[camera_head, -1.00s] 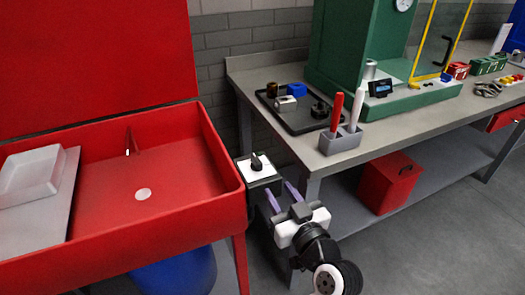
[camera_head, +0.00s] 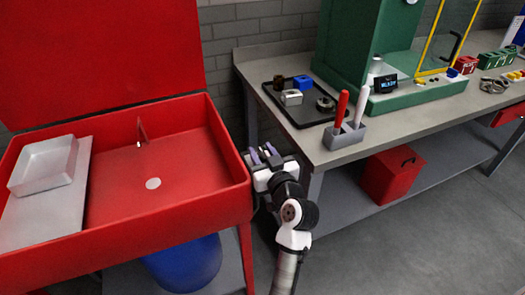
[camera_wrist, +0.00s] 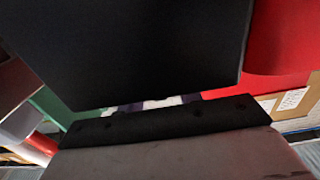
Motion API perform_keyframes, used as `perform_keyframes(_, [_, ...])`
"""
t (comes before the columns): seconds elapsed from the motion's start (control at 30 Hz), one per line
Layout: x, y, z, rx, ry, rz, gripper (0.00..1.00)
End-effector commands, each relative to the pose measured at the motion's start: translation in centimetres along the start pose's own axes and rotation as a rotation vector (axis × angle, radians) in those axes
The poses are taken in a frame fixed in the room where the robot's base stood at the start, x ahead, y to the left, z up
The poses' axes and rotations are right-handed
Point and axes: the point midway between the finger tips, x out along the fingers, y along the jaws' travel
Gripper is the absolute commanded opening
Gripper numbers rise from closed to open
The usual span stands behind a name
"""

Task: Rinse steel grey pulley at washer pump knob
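My gripper (camera_head: 263,153) is at the right rim of the red washer basin. Its two purple fingers stand apart, with no part seen between them. It covers the spot of the white-plated box with the black knob, which is now mostly hidden, so contact with the knob cannot be judged. A dark grey ring-shaped part (camera_head: 325,104), possibly the pulley, lies on the black tray (camera_head: 301,120) on the bench. The washer basin (camera_head: 185,160) is red, with a spout (camera_head: 142,132) and a pale round drain (camera_head: 153,183).
The tray also holds a blue block (camera_head: 302,83), a silver block (camera_head: 291,97) and a dark brown part (camera_head: 279,82). A grey holder (camera_head: 345,136) with red and white sticks stands at the bench's front. A white tray (camera_head: 44,166) sits at the basin's left.

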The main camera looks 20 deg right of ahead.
Motion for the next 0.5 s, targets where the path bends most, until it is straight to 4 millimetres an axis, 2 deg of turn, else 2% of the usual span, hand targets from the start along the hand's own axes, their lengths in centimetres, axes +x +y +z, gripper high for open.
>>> perform_keyframes(0.17, [-0.01,0.00,0.02,0.000,0.000,0.000,0.35])
perform_keyframes(0.4, [-0.03,0.01,0.01,0.000,0.000,0.000,0.03])
perform_keyframes(0.43, [-0.03,0.01,0.01,0.000,0.000,0.000,0.00])
perform_keyframes(0.5, [-0.04,0.02,0.01,0.000,0.000,0.000,0.00])
